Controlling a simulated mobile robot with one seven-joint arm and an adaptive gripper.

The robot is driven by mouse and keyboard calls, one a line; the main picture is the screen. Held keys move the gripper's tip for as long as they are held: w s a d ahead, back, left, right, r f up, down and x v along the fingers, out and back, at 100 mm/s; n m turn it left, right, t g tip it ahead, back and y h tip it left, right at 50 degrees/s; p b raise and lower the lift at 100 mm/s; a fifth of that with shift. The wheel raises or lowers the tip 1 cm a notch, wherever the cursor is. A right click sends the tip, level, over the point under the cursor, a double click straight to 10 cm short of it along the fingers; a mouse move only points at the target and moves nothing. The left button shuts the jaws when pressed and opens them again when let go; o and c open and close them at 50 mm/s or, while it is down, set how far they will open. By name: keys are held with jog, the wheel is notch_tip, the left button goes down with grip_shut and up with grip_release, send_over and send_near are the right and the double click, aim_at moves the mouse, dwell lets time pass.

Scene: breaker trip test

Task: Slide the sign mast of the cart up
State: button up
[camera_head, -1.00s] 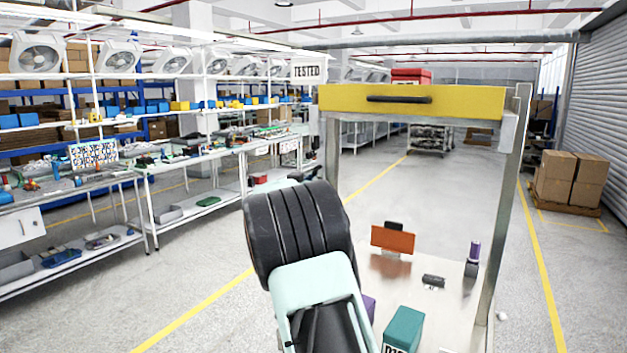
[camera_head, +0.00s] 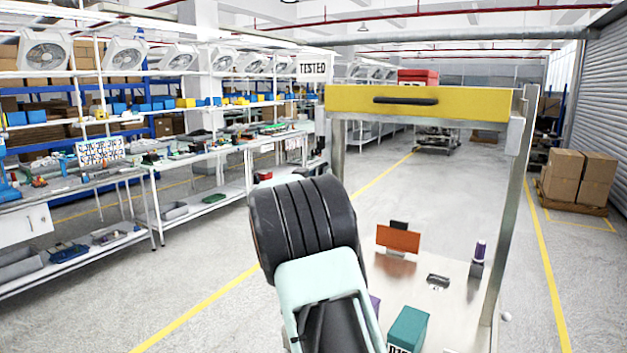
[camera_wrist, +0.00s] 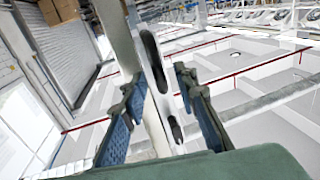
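The cart has a yellow drawer (camera_head: 450,104) with a dark handle between metal posts. The white TESTED sign (camera_head: 313,68) stands at the drawer's upper left; its mast is mostly hidden in the head view. In the wrist view a pale slotted metal strip (camera_wrist: 152,62), apparently the mast, runs between the fingers of my gripper (camera_wrist: 165,118). The fingers, with blue ribbed pads, stand apart on either side of it, with gaps visible. In the head view my arm hides most of the gripper, left of the cart's left post.
The cart's lower deck (camera_head: 455,315) carries an orange plate (camera_head: 398,239), a teal box (camera_head: 408,329) and small parts. A red box (camera_head: 417,77) shows above the drawer. Workbenches (camera_head: 200,160) line the left. Cartons (camera_head: 580,178) stand right. Open floor lies between.

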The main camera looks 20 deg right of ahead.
jog(key=v, duration=1.1)
jog(key=shift+s+a, duration=0.2)
jog(key=shift+s, duration=0.05)
dwell(0.4)
